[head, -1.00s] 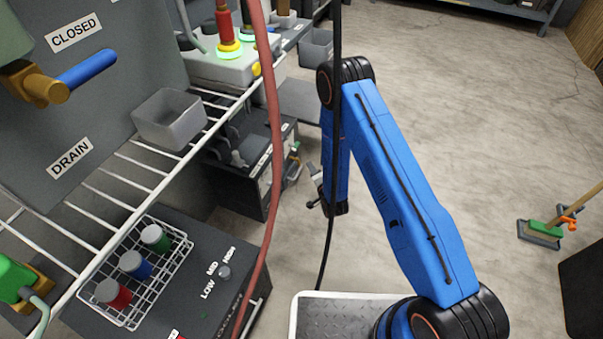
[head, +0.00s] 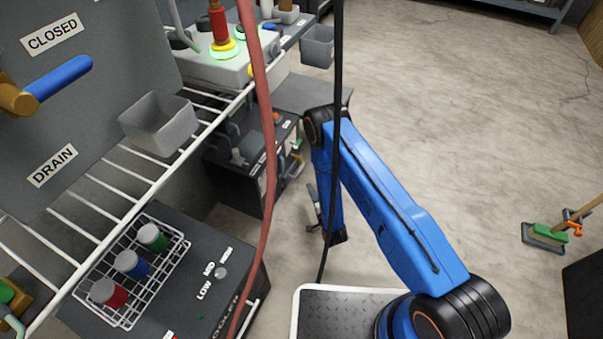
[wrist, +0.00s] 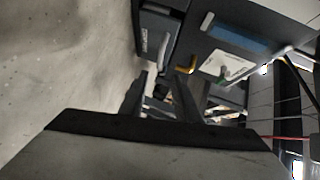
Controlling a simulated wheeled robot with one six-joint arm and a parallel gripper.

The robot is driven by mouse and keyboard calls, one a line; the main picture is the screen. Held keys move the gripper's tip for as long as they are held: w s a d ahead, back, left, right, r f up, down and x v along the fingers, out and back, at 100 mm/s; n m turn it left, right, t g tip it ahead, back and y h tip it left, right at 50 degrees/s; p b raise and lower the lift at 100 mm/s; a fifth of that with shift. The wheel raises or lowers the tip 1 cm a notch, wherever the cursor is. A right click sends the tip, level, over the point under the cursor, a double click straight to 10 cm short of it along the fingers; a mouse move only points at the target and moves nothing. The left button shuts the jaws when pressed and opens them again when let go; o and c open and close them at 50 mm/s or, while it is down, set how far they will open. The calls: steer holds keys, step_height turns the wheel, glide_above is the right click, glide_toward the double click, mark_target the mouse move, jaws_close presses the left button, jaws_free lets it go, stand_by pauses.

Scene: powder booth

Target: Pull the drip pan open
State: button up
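No drip pan can be picked out with certainty. In the wrist view, a dark grey drawer-like box (wrist: 157,35) with a small white label, too blurred to read, stands ahead of my gripper. It may be the pan. In the head view, a dark low cabinet (head: 238,190) with pale labels on its front stands left of my gripper. My gripper (wrist: 162,82) has its two dark fingers apart with nothing held between them. In the head view my gripper (head: 314,208) hangs low beside the cabinet, partly hidden behind my blue arm.
A red hose (head: 268,130) and a black cable (head: 333,160) hang across the head view. A white wire rack (head: 95,215) and a wire basket (head: 128,312) are at left. A floor brush (head: 545,236) stands at far right. The concrete floor (head: 450,110) between is clear.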

steer(key=x, duration=1.4)
steer(key=shift+a, duration=0.1)
jaws_close()
